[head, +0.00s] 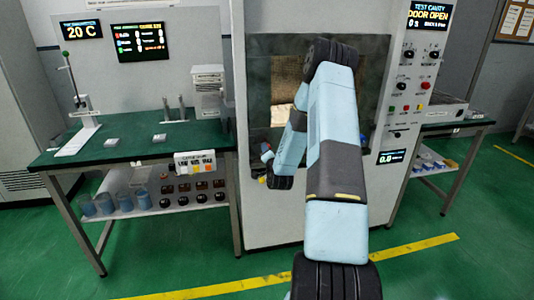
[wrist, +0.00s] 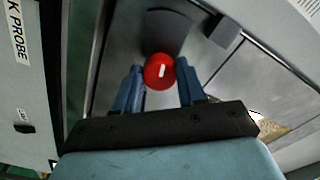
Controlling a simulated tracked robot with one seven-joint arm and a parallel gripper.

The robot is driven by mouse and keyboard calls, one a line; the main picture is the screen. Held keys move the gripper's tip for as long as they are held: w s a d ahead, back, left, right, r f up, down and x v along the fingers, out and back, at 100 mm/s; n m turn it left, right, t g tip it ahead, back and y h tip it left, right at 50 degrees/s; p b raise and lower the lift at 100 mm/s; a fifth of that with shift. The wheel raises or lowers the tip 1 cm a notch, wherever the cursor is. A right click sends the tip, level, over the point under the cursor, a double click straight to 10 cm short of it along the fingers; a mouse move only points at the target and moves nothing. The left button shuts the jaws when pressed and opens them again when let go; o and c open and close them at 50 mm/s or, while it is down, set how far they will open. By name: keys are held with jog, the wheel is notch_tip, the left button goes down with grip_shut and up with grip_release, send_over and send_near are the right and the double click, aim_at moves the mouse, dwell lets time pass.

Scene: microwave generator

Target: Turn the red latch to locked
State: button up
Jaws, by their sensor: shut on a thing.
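The red latch (wrist: 158,73) is a round red knob with a short white mark, nearly upright in the wrist view. It sits on a grey metal panel. My gripper (wrist: 160,68) has its two blue fingers on either side of the knob, shut on it. In the head view my gripper (head: 267,156) is small and partly hidden by my arm, at the left front of the test cabinet (head: 280,220). The red latch cannot be made out clearly there.
The cabinet cavity (head: 283,78) is partly visible behind my arm, and the upper display (head: 429,15) reads DOOR OPEN. A green-topped bench (head: 130,148) stands close on the left. A control panel (head: 412,90) is on the right.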

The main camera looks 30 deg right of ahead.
jog(key=m, duration=0.8)
jog(key=shift+f+m, duration=0.15)
jog(key=shift+m, duration=0.25)
jog(key=shift+s, duration=0.1)
jog(key=o, duration=0.8)
jog(key=shift+d, duration=0.1)
jog(key=shift+o, duration=1.4)
jog(key=v, duration=1.3)
jog(key=shift+s, duration=0.3)
jog(key=shift+a, duration=0.2)
